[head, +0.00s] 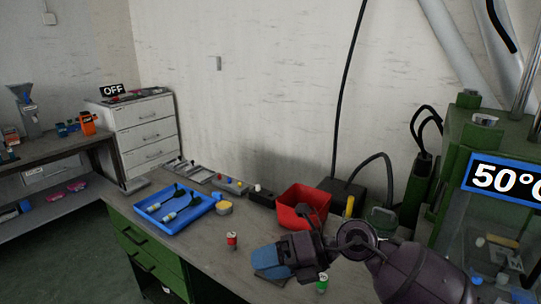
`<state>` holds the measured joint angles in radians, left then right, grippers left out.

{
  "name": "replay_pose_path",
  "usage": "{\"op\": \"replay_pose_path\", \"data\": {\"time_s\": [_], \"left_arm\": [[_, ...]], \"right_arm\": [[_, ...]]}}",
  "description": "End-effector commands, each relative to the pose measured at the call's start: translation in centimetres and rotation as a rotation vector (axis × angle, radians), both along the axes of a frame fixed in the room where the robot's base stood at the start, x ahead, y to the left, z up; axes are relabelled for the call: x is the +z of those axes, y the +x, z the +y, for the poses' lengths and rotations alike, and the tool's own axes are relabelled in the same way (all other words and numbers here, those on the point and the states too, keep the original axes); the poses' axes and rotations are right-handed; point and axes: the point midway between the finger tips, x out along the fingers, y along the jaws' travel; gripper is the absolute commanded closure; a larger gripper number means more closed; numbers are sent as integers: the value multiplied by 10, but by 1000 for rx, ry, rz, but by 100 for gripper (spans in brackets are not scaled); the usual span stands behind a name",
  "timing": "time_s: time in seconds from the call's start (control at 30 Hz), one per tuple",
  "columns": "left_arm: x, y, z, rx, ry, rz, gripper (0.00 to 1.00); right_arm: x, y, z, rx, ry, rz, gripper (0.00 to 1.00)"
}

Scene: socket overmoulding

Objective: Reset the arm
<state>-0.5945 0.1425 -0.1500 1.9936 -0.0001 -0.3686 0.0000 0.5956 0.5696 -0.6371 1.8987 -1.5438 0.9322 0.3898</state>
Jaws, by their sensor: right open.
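My right arm comes in from the lower right, with dark purple-grey links. My right gripper (267,262) has blue fingers and is over the front part of the workbench (203,257). It is open, and I see nothing held in it. The gap between its fingers is hard to make out from this angle. A small green-and-white cylinder (322,283) stands just right of the gripper, below the wrist. My left gripper is not in view.
A red bin (293,195) stands behind the right gripper. A blue tray (151,212) with dark tools lies at the left. A small red cylinder (232,240) stands between tray and gripper. A green machine (456,139) reading 50°C rises at the right.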

Motion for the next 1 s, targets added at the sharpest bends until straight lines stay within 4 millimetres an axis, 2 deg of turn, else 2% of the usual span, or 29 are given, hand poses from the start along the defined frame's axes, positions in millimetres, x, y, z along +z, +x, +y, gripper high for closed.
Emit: {"op": "replay_pose_path", "data": {"time_s": [0.1, 0.23, 0.37, 0.47, 0.57, 0.67, 0.73, 0.87, 1.0], "left_arm": [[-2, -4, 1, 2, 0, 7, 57], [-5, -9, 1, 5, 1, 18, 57], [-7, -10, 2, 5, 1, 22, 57], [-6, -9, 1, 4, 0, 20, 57], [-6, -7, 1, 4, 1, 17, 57], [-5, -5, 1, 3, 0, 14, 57], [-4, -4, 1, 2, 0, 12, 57], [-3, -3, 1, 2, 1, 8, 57], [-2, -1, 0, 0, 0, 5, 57]], "right_arm": [[33, 3, 4, -84, 285, 74, 39], [59, 17, -10, -233, 570, 189, 39], [64, 37, -41, -435, 812, 340, 39], [50, 52, -72, -618, 965, 480, 39], [20, 61, -109, -823, 1087, 643, 39], [-24, 60, -145, -1030, 1174, 824, 39], [-58, 52, -167, -1164, 1217, 951, 39], [-120, 23, -201, -1375, 1271, 1176, 39], [-180, -22, -229, -1550, 1323, 1385, 39]]}}
